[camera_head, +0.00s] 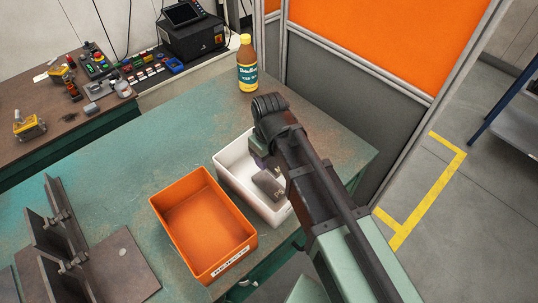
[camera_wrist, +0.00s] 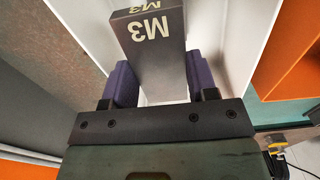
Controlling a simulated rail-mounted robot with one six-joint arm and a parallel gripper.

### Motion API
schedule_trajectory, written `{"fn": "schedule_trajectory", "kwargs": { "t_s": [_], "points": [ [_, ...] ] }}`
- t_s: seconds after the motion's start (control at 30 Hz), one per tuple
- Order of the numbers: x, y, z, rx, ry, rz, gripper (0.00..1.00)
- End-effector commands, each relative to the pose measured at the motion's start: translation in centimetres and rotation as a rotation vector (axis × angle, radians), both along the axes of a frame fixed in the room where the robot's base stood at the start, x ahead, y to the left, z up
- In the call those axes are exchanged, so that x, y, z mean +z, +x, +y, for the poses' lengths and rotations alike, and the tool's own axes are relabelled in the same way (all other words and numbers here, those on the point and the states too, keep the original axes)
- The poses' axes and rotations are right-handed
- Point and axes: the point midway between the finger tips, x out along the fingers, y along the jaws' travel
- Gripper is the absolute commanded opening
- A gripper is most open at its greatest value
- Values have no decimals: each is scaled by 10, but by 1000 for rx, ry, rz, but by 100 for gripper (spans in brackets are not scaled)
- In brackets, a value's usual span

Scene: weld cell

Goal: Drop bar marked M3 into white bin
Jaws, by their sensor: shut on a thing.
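The dark grey-brown bar marked M3 (camera_wrist: 154,32) is between the two purple finger pads of my gripper (camera_wrist: 160,78) in the wrist view. My gripper is shut on it. The white bin (camera_head: 227,160) stands on the green table in the head view, and its white walls surround the bar in the wrist view. In the head view my gripper (camera_head: 264,158) is over the white bin, partly hidden by my arm. A grey-brown bar shows there within the bin's outline, and I cannot tell whether it touches the floor.
An orange bin (camera_head: 166,201) stands directly left of the white bin. A brown bottle (camera_head: 247,66) is at the back of the table. Dark metal plates and brackets (camera_head: 122,268) lie at the front left. A grey and orange partition (camera_head: 325,110) stands behind the table.

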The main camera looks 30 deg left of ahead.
Motion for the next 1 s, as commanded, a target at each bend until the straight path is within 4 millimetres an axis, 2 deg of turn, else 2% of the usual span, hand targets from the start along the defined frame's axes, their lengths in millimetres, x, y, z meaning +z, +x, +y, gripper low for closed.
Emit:
{"fn": "schedule_trajectory", "kwargs": {
  "t_s": [0.17,0.2,0.37,0.6,0.73,0.87,1.0],
  "points": [
    [1,0,0,0,0,0,30],
    [1,0,0,0,0,0,59],
    [1,0,0,0,0,0,83],
    [1,0,0,0,0,0,83],
    [11,0,0,0,0,0,83],
    [36,0,0,0,0,0,83],
    [72,0,0,0,0,0,83]
  ]
}}
